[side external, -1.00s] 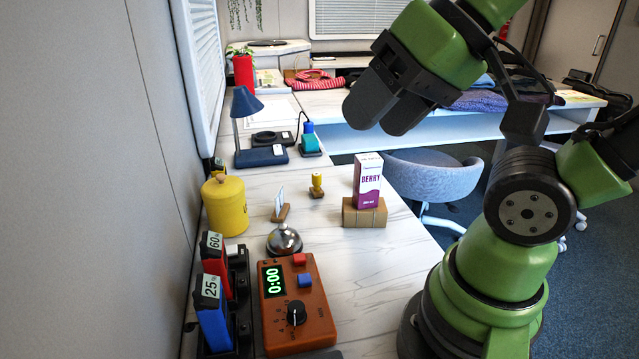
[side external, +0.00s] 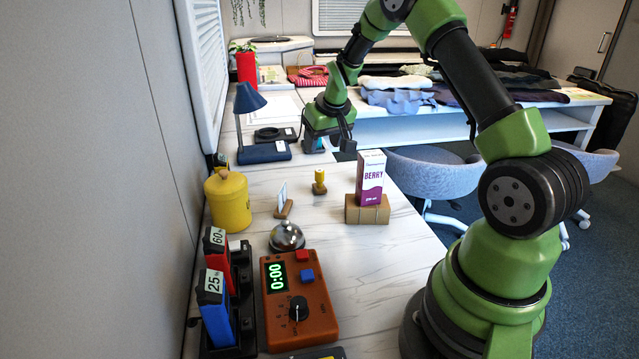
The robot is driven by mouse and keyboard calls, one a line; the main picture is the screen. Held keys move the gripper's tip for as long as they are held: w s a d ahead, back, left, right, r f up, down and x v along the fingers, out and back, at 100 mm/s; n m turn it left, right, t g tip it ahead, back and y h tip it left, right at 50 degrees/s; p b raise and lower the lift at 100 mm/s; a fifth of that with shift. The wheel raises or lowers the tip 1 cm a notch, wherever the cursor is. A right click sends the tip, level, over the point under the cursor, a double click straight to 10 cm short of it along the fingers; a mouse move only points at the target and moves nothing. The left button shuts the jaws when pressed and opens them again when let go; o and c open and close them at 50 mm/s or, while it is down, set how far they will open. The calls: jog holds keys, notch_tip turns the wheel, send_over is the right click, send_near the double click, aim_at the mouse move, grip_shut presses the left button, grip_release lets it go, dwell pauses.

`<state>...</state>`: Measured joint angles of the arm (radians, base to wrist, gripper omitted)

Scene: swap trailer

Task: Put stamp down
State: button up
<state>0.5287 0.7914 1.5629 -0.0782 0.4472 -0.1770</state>
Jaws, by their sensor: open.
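I cannot tell whether anything is between the fingers.
A berry carton (side external: 370,178) stands on a brown block (side external: 367,210) to the right. A desk lamp (side external: 262,151), yellow canister (side external: 228,201), card holder (side external: 284,208), bell (side external: 287,236) and orange timer (side external: 298,300) line the left side. The worktop's right front is clear.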

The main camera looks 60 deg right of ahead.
send_over(320, 171)
jog(key=s+a, duration=0.1)
jog(key=s, duration=0.1)
jog(key=f, duration=0.4)
jog(key=shift+w+a+f, duration=0.15)
jog(key=shift+w+f, duration=0.05)
jog(key=shift+f, duration=0.1)
jog(key=shift+s+x, duration=0.2)
jog(key=shift+x, duration=3.05)
grip_shut()
